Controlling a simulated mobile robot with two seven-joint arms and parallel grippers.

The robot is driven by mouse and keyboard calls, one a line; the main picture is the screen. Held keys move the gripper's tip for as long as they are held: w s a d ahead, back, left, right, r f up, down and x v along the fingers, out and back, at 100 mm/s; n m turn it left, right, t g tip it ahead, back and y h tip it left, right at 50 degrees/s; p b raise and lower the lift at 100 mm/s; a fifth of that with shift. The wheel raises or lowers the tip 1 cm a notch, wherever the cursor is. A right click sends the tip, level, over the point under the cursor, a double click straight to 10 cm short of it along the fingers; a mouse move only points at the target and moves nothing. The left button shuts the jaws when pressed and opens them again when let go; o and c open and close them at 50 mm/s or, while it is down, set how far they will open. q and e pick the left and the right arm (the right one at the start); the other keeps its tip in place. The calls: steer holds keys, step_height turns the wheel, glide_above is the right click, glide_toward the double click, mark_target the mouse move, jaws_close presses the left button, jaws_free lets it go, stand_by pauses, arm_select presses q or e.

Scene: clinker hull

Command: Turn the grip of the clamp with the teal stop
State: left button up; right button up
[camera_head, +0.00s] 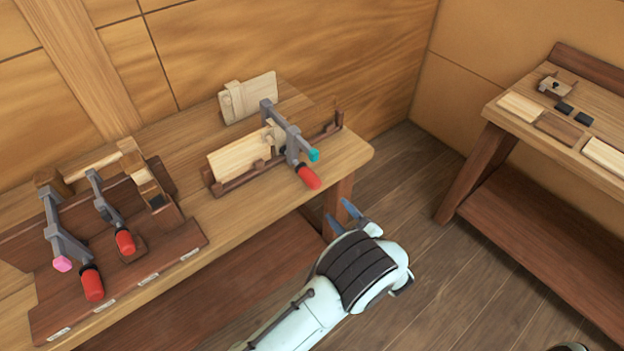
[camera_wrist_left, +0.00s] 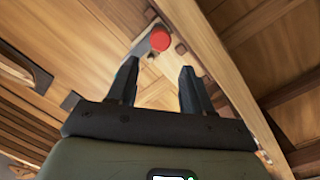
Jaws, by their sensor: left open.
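The clamp with the teal stop (camera_head: 314,155) has a grey bar (camera_head: 282,125) and a red grip (camera_head: 308,176). It sits across light wooden boards (camera_head: 240,157) in a dark wooden holder (camera_head: 240,182) near the right end of the bench. My left gripper (camera_head: 344,217) is open and empty, in front of and below the red grip, apart from it. In the left wrist view the red grip (camera_wrist_left: 160,40) shows end-on beyond and between the open fingers (camera_wrist_left: 155,85). My right gripper is not identifiable; only a small pale part shows at the bottom right edge.
A rack (camera_head: 130,265) on the left of the bench holds other clamps with red grips (camera_head: 92,282), one with a pink stop (camera_head: 62,264). A second bench (camera_head: 500,118) with blocks stands at the right. Open floor (camera_head: 450,260) lies between the benches.

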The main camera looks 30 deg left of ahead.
mark_target(317, 186)
arm_select(q)
steer(key=p+x, duration=0.2)
steer(key=x, duration=1)
steer(key=shift+w+a, duration=0.15)
steer(key=shift+a, duration=0.1)
arm_select(e)
steer(key=r, duration=0.1)
steer(key=w+r, duration=0.1)
steer(key=shift+w+r, duration=0.25)
steer(key=shift+r, duration=0.1)
arm_select(q)
steer(key=c, duration=0.7)
steer(key=shift+c, duration=0.2)
arm_select(e)
steer(key=shift+r, duration=0.1)
